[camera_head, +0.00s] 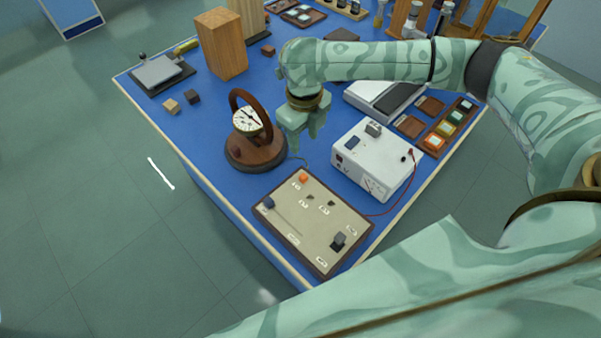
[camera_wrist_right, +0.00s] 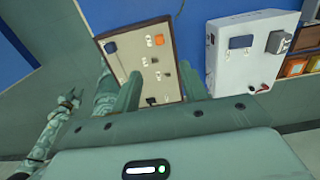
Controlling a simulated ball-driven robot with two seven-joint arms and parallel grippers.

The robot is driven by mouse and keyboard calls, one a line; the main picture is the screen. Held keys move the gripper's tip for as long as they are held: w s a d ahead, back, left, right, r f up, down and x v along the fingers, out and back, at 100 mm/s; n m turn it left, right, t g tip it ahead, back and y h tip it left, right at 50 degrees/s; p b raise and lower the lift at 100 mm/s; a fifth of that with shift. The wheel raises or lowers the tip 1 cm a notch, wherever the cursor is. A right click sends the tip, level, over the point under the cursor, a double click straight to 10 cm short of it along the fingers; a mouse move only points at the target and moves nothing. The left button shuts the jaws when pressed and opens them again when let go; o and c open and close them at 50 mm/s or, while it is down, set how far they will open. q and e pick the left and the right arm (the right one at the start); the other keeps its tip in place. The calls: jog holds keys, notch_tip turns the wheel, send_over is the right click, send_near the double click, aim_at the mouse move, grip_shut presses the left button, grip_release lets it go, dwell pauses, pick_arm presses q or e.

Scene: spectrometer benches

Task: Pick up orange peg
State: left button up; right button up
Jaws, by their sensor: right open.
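The orange peg (camera_head: 303,178) stands at the far end of the beige panel (camera_head: 318,240), and it also shows in the right wrist view (camera_wrist_right: 159,40). My right gripper (camera_head: 303,132) is above the blue bench, beyond the panel and apart from the peg. It is open and empty, pointing down; in the right wrist view its fingers (camera_wrist_right: 161,85) stand apart with the panel between and beyond them. My left gripper (camera_wrist_right: 70,98) appears small at the left of the right wrist view, and its jaws are too small to judge.
A round dial on a wooden stand (camera_head: 256,145) is left of my right gripper. A white instrument box (camera_head: 375,160) with a red cable stands right of the panel. A wooden block (camera_head: 221,45) is farther back. Some blue bench top (camera_head: 190,125) is bare at the left.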

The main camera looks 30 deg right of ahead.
jog(key=b, duration=0.2)
send_over(304, 176)
notch_tip(304, 176, down, 10)
jog(key=shift+w+a+r, duration=0.1)
jog(key=shift+r, duration=0.15)
jog(key=shift+f+b, duration=0.35)
jog(key=shift+f, duration=0.3)
notch_tip(304, 176, down, 4)
jog(key=shift+f+b, duration=0.2)
jog(key=shift+b, duration=0.45)
grip_shut()
